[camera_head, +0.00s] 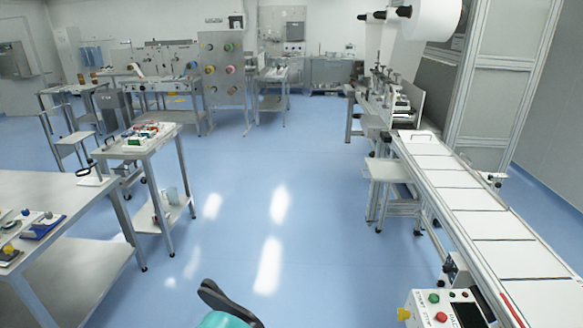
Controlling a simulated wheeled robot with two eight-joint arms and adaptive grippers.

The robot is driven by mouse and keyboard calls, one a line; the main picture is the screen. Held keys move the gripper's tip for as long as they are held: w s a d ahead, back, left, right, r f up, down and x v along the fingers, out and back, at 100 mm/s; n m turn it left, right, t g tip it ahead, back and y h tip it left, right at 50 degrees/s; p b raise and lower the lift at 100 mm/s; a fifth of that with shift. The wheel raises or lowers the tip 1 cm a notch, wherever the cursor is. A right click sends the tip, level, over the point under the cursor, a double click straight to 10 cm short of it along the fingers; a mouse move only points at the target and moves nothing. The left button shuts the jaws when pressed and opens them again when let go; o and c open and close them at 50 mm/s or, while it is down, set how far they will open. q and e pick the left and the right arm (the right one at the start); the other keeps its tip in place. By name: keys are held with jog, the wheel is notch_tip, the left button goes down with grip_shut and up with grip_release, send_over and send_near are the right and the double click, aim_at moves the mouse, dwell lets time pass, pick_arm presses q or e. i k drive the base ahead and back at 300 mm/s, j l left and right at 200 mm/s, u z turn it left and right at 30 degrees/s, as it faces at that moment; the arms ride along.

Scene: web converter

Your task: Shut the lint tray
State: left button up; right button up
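I cannot pick out the lint tray with certainty. The web converter (388,95) stands at the right, with a large white roll at its top. A pale flat-topped piece (386,170) juts out low on its near left side; I cannot tell whether it is a tray, a step or a stool. A dark, curved part with a teal piece below it shows at the bottom edge, left of the middle. It looks like part of my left gripper (230,303), but its fingers are not clear and it touches nothing visible. My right gripper is out of view.
A long conveyor (478,225) runs from the converter toward me on the right, with a control box (441,312) at its near end. Metal tables (60,205) and a small cart (152,150) stand on the left. The blue floor (290,200) between is clear.

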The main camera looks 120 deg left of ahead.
aim_at(392, 170)
jog(key=u, duration=3.35)
jog(key=i+j+z, duration=0.1)
jog(key=j, duration=0.25)
jog(key=i+j, duration=0.15)
jog(key=j, duration=0.2)
jog(key=i+j+z, duration=0.15)
jog(key=j, duration=0.2)
jog(key=i+j+z, duration=0.1)
jog(key=j, duration=0.25)
jog(key=i+j+z, duration=0.3)
jog(key=i+j, duration=0.2)
jog(key=i, duration=0.15)
jog(key=i+j+z, duration=0.3)
jog(key=i+j, duration=0.25)
jog(key=i+z, duration=0.3)
jog(key=i, duration=0.7)
jog(key=l, duration=0.05)
